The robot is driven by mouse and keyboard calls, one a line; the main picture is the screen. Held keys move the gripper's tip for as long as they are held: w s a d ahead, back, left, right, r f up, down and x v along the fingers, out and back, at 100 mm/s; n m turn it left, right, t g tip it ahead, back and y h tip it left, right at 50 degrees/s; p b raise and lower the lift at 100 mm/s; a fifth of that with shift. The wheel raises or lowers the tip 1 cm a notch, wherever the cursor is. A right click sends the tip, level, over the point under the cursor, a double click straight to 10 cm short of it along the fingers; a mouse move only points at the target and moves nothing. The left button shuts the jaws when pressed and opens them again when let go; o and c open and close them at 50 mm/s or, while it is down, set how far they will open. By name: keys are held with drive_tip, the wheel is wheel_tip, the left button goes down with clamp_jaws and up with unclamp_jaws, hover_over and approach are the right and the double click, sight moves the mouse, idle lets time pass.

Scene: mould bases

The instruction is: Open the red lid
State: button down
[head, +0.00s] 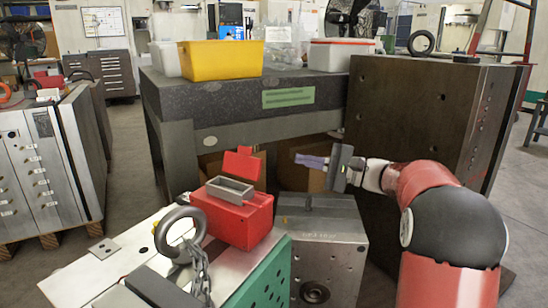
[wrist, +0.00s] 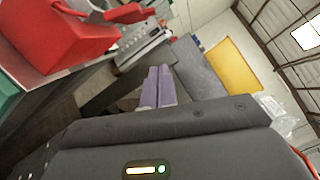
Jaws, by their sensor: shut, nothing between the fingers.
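A red box (head: 243,222) sits on a metal mould block, with its grey-rimmed opening facing up. Its red lid (head: 243,167) stands raised, roughly upright, at the back of the box. In the wrist view the red box (wrist: 62,35) is at the upper left, tilted by the camera angle, with a red part beside it that looks like the lid (wrist: 130,13). My gripper (head: 297,159) is to the right of the lid at about its height, apart from it. Its purple fingers, also in the wrist view (wrist: 158,69), are together and empty.
A steel ring with a chain (head: 180,232) stands in front of the box at left. A mould block (head: 325,235) is below my gripper. A grey table (head: 300,82) with a yellow bin (head: 220,61) is behind, and a tall dark block (head: 430,120) is at right.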

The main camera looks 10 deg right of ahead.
sight(245, 150)
drive_tip(key=a+r, duration=0.2)
drive_tip(key=a, duration=0.9)
drive_tip(key=shift+w+r, duration=0.25)
drive_tip(key=shift+w, duration=0.15)
drive_tip(key=shift+a, duration=0.1)
drive_tip(key=n+b, duration=0.1)
drive_tip(key=s+n+b, duration=0.1)
drive_tip(key=b, duration=0.1)
drive_tip(key=shift+a+r+n+g, duration=0.2)
drive_tip(key=shift+a+n+g, duration=0.1)
drive_tip(key=shift+a+n, duration=0.1)
drive_tip(key=shift+s+a+r+n+h+b, duration=0.4)
drive_tip(key=shift+r+n+b, duration=0.25)
drive_tip(key=shift+n+b, duration=0.3)
drive_tip(key=shift+d, duration=0.2)
